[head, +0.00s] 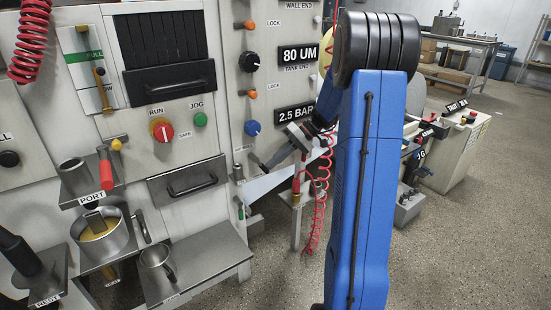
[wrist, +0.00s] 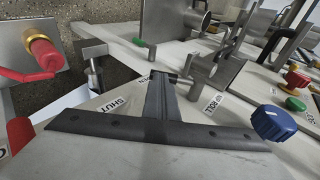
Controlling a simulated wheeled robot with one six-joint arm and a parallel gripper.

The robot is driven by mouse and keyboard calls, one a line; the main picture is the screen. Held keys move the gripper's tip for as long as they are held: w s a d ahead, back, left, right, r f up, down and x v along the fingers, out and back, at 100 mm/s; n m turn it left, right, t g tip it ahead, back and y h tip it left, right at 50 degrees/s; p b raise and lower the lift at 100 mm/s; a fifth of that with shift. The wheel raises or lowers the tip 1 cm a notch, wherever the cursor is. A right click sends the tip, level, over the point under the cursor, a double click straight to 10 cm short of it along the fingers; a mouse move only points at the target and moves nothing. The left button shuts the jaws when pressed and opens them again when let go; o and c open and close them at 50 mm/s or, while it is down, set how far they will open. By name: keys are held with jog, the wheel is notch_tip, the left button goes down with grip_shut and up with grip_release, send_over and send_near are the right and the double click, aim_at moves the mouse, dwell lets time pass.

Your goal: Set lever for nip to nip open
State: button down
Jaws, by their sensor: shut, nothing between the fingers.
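My gripper (head: 259,168) reaches left toward the grey machine panel in the head view. Its fingers are together and empty, forming a dark stem (wrist: 161,85) in the wrist view. A SHUT label (wrist: 115,103) lies left of the fingers. Another small label (wrist: 143,78) by the tips is partly hidden. The block also shows in the head view (head: 238,172).
A blue knob (wrist: 274,122) is right of the fingers. A red-handled valve (wrist: 40,60) stands left. A green handle (wrist: 140,43) lies beyond the tips. Red coiled hose (head: 317,200) hangs behind the wrist. A steel shelf (head: 205,265) juts out below. Open floor lies right.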

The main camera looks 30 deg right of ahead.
jog(key=shift+a+f+y, duration=0.5)
jog(key=shift+a+f, duration=0.2)
jog(key=shift+f, duration=0.25)
jog(key=shift+a+f+y, duration=0.5)
jog(key=shift+a+f, duration=0.2)
jog(key=shift+f, duration=0.2)
jog(key=shift+s+a+f, duration=0.1)
jog(key=shift+a+f, duration=0.05)
notch_tip(320, 180, up, 10)
send_over(268, 172)
jog(key=shift+r, duration=0.2)
dwell(0.4)
